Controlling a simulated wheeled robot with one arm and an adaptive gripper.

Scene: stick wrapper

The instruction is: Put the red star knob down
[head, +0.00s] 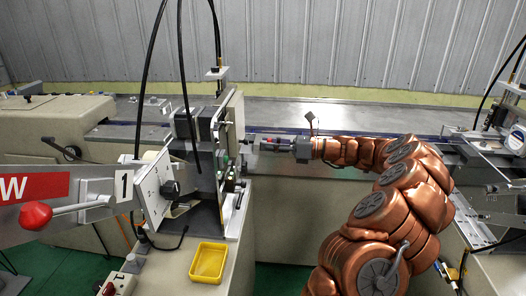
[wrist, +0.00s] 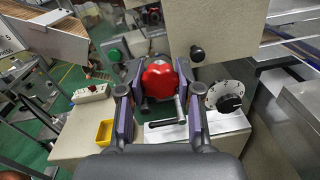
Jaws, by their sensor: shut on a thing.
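The red star knob (wrist: 158,78) shows in the wrist view between the two fingers of my gripper (wrist: 158,85), with a finger pressed close on each side. My gripper is shut on it. In the head view my gripper (head: 254,145) reaches left to the front panel of the grey machine (head: 205,145). The knob is too small or hidden to make out for sure there. In the wrist view it appears in front of the machine, and I cannot tell whether it touches anything besides the fingers.
A yellow tray (head: 209,262) sits on the beige cabinet top below; it also shows in the wrist view (wrist: 103,131). A black dial (wrist: 229,103), a black knob (wrist: 197,54) and a green button (wrist: 113,55) surround the fingers. A red-ended lever (head: 36,215) juts out at left.

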